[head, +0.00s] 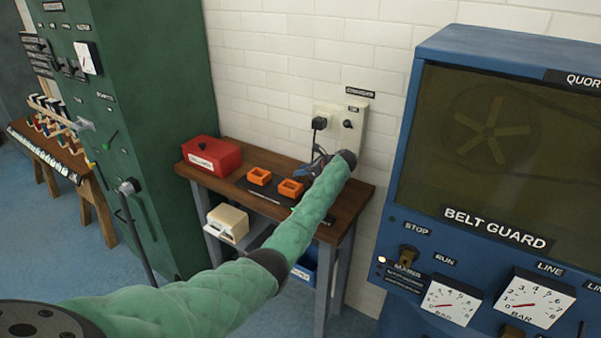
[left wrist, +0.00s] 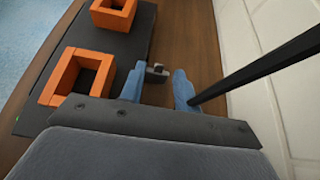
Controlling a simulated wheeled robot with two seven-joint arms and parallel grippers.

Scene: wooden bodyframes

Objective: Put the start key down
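A small grey and dark piece (left wrist: 157,71), which may be the start key, shows in the left wrist view. It lies low at the wooden table top, beside the edge of the black mat (left wrist: 128,45), just beyond and between my fingertips. My left gripper (left wrist: 158,84) has two blue fingers that stand apart with a clear gap. In the head view my left gripper (head: 318,163) is over the right part of the wooden table, mostly hidden by my own wrist, and the piece cannot be made out. My right gripper is in neither view.
Two orange open holders (head: 259,176) sit on the mat, left of my gripper. A red box (head: 212,156) stands at the table's left end. A wall unit (head: 346,125) has a black plug and cable; a dark rod or cable (left wrist: 255,70) passes close to my right finger. A blue machine (head: 450,235) stands right.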

